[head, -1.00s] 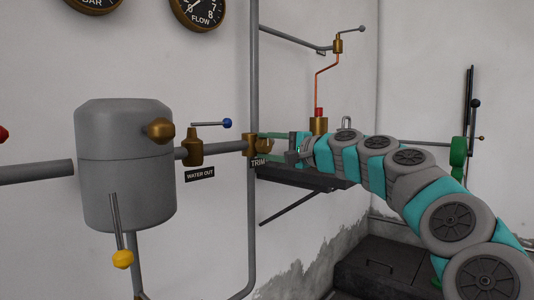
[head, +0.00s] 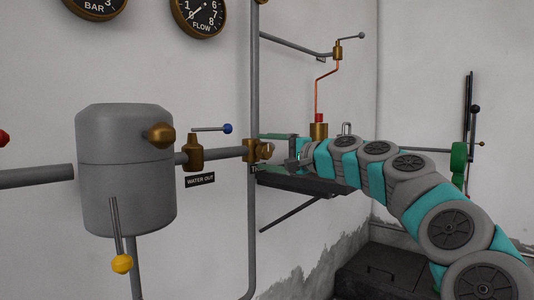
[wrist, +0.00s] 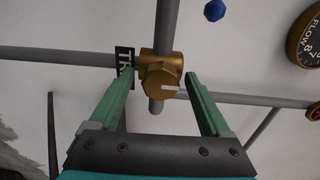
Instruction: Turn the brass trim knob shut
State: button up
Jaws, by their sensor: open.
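The brass trim knob (head: 264,151) sits on a fitting where a horizontal pipe meets a vertical pipe, right of the grey tank. In the wrist view the knob (wrist: 160,83) is a faceted brass piece with a pale line mark on its face. My gripper (head: 278,150) is open; in the wrist view its two green fingers (wrist: 163,80) stand wide apart, one each side of the knob. There is a gap on both sides, and neither finger appears to touch it. A TRIM label (wrist: 124,68) is partly hidden behind the left finger.
A WATER OUT valve (head: 194,152) with a blue-tipped lever stands left of the knob. The grey tank (head: 125,165) is further left. A dark shelf (head: 300,184) lies below my gripper, with a brass fitting (head: 319,131) behind the arm. Gauges hang above.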

jog(key=v, duration=0.7)
jog(key=shift+s+d, duration=0.25)
jog(key=shift+d, duration=0.1)
jog(key=shift+s, duration=0.1)
